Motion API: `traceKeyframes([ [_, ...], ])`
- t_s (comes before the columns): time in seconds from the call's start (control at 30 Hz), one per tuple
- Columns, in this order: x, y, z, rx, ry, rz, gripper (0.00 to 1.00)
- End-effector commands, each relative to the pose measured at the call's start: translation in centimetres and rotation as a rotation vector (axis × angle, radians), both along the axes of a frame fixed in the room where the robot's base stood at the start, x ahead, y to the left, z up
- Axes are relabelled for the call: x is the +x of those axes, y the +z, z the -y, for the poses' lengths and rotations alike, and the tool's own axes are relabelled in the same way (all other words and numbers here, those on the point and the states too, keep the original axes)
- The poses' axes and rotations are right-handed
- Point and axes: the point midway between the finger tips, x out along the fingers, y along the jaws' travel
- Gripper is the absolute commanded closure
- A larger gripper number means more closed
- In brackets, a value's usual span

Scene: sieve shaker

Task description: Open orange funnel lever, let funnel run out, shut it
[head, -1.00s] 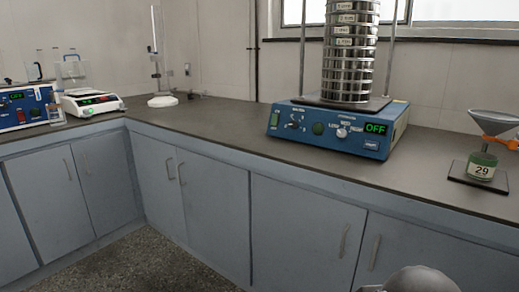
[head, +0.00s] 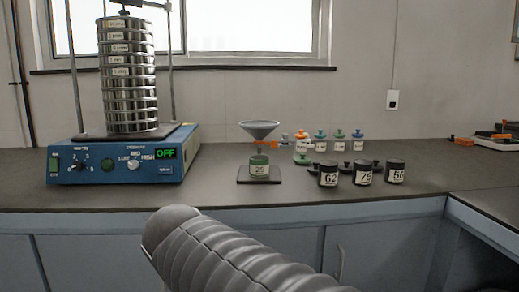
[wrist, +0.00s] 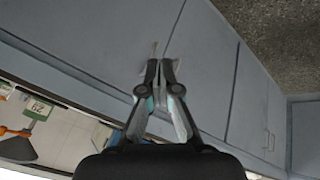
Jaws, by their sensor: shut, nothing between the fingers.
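The grey funnel (head: 259,129) stands above a jar of green material labelled 29 (head: 259,169), on a dark square plate (head: 259,179) on the counter. An orange lever (head: 284,138) shows just right of the funnel's neck; its exact position is too small to tell. In the wrist view, the labelled jar (wrist: 40,107), orange lever (wrist: 27,128) and brownish funnel cone (wrist: 18,150) lie at the left edge. My gripper (wrist: 161,66) is shut and empty, in front of the cabinet doors and well away from the lever. The head view shows my arm but not the fingertips.
The sieve shaker (head: 122,154) with its sieve stack (head: 127,75) stands left, display OFF. Dark jars 62 (head: 328,173), 75 (head: 363,173) and 56 (head: 395,172) stand right of the funnel. Several small colour-topped bottles (head: 339,142) stand behind. The counter edge lies in front.

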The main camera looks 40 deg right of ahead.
Motion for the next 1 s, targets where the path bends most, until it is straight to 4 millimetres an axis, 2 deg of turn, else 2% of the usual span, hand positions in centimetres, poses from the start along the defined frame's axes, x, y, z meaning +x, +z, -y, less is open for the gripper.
traceKeyframes([
  [0.1, 3.1, 1.8, 3.3, -0.137, -0.017, -0.025, 1.0],
  [0.6, 15.2, 11.2, 16.5, -0.719, -0.135, -0.117, 1.0],
  [0.8, 19.5, 14.7, 20.7, -0.943, -0.198, -0.147, 1.0],
  [1.0, 22.3, 17.2, 23.1, -1.109, -0.25, -0.167, 1.0],
])
